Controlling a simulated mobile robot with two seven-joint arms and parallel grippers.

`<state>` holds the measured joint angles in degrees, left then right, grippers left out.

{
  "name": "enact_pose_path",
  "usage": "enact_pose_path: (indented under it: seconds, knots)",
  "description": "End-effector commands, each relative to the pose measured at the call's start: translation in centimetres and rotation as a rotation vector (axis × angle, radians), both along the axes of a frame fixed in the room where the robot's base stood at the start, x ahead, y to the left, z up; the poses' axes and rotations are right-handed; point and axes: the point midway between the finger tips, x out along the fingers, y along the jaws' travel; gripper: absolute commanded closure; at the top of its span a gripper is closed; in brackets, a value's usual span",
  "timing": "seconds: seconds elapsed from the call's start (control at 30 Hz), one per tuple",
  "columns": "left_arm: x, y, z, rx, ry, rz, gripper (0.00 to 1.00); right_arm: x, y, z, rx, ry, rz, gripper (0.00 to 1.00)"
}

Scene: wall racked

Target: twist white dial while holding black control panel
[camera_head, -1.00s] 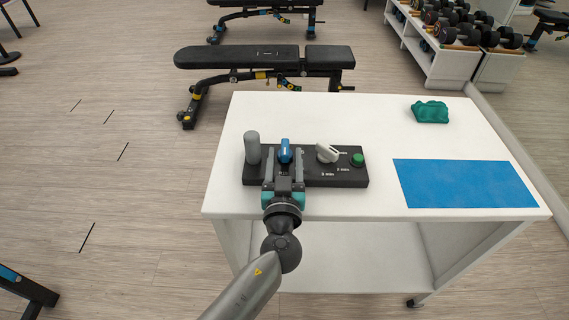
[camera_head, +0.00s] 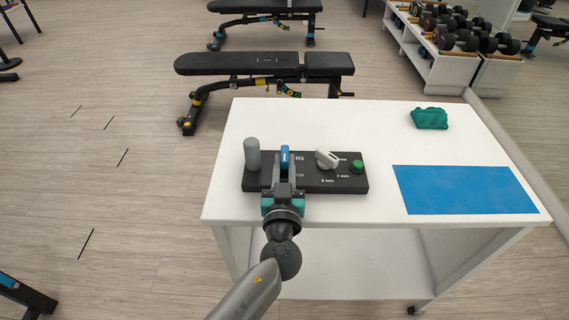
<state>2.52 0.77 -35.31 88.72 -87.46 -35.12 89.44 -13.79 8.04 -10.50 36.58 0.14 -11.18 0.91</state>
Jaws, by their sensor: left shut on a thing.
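The black control panel (camera_head: 320,185) lies on the white table top near its front left. The white dial (camera_head: 327,159) stands on the panel, right of its middle, and nothing touches it. My left gripper (camera_head: 285,168) reaches in from the front and is shut on the blue lever (camera_head: 285,153) of the panel. The fingers hide the lower part of the lever and some of the panel's markings. My right gripper is not in view.
A grey knob post (camera_head: 252,153) and a green button (camera_head: 357,166) are on the panel. The white table (camera_head: 360,125) also holds a blue mat (camera_head: 465,190) and a crumpled green cloth (camera_head: 430,118). Benches and a dumbbell rack (camera_head: 450,68) stand behind. The table's back middle is clear.

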Motion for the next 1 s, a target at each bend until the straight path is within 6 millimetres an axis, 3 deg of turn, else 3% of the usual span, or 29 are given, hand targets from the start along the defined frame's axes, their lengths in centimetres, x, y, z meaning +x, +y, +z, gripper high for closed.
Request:
enact_pose_path:
  seconds: [0.77, 0.8, 0.93, 1.0]
  knots:
    - [-0.02, 0.0, -0.05, 0.001, 0.001, 0.0, 1.0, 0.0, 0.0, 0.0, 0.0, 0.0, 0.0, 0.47]
    - [-0.02, 0.0, -0.05, 0.001, 0.001, 0.0, 0.77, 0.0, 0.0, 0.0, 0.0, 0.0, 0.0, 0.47]
    - [-0.02, 0.0, -0.05, 0.001, 0.001, 0.0, 0.63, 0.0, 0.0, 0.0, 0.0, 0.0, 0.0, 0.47]
    - [-0.02, 0.0, -0.04, 0.0, 0.001, 0.0, 0.63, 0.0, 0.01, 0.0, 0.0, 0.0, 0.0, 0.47]
